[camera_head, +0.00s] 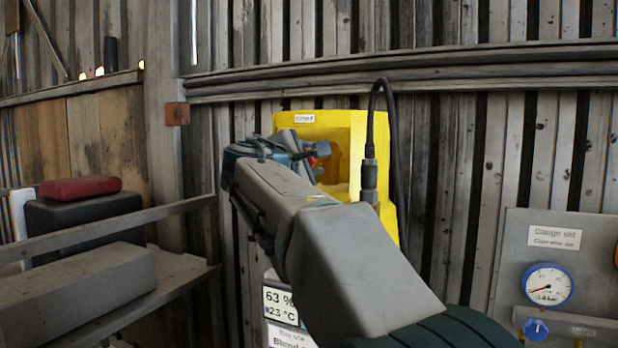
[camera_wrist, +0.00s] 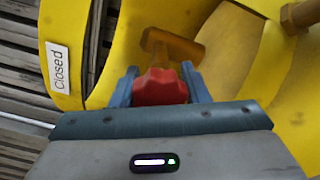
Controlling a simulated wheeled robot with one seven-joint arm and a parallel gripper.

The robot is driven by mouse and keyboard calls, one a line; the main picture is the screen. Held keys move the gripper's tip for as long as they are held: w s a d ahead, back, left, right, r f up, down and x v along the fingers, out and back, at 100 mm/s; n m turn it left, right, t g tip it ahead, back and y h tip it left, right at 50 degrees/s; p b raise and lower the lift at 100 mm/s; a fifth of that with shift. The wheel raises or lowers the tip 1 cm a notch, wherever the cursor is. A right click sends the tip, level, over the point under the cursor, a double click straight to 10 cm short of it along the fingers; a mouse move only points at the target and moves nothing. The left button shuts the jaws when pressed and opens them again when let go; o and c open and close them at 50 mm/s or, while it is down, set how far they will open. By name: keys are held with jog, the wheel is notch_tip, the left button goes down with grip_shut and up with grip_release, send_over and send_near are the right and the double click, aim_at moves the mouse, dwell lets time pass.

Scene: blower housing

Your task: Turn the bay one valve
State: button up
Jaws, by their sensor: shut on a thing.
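The valve's red handle (camera_wrist: 160,88) sits between the two blue fingers of my gripper (camera_wrist: 160,90) in the wrist view, and the fingers are shut on it. A brass-coloured stem or bar (camera_wrist: 175,46) shows just beyond the handle. In the head view my gripper (camera_head: 306,155) reaches into the open front of the yellow housing (camera_head: 388,160), and only a bit of the red handle (camera_head: 322,149) shows past it. A white label reading "Closed" (camera_wrist: 58,68) is on the yellow housing at the left of the wrist view.
A black cable (camera_head: 370,120) runs into a connector at the housing's right. A gauge panel (camera_head: 547,284) is at the right. A shelf at the left holds a red case (camera_head: 80,188) on a dark box (camera_head: 85,217). A plank wall stands close behind the housing.

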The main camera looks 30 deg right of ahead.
jog(key=m+b, duration=0.4)
jog(key=m, duration=0.1)
jog(key=shift+f+m+b, duration=0.2)
jog(key=shift+m+b, duration=0.1)
jog(key=shift+b, duration=0.05)
jog(key=m+b, duration=0.2)
jog(key=m, duration=0.1)
jog(key=shift+r, duration=0.1)
jog(key=shift+r+m+b, duration=0.1)
jog(key=shift+m+b, duration=0.65)
jog(key=shift+m, duration=0.65)
jog(key=o, duration=1)
jog(key=shift+r, duration=0.1)
jog(key=shift+c, duration=0.2)
jog(key=b+v, duration=0.1)
jog(key=v, duration=1.3)
jog(key=shift+d, duration=0.1)
